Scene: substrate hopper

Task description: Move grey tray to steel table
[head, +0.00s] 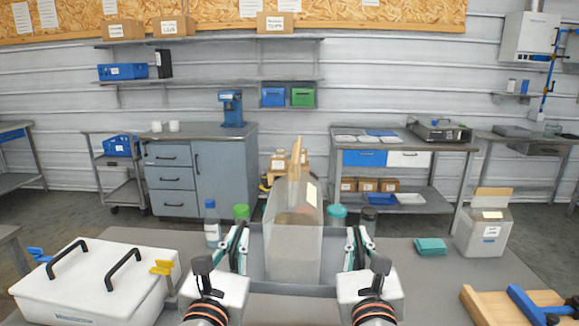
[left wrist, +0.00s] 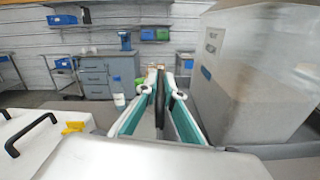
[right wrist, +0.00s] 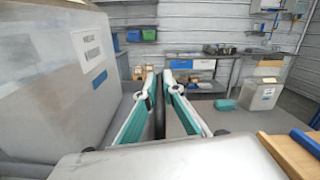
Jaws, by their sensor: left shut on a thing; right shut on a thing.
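The grey tray (head: 257,268) is in front of me at the middle of the head view, with a large translucent bag or container of greyish material (head: 293,240) in it. My left gripper (head: 240,236) is shut on the tray's left wall, which shows as a dark edge between the fingers in the left wrist view. My right gripper (head: 354,238) is shut on the right wall, seen likewise in the right wrist view. A steel-topped table (head: 440,144) stands at the back right. Whether the tray touches the worktop is hard to tell.
The grey worktop (head: 420,278) holds a white lidded box (head: 85,290) at left, bottles (head: 211,224) behind the tray, a teal cloth (head: 431,246), a white container (head: 484,235) and a wooden board (head: 500,305) at right. A blue-grey cabinet (head: 225,170) stands behind.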

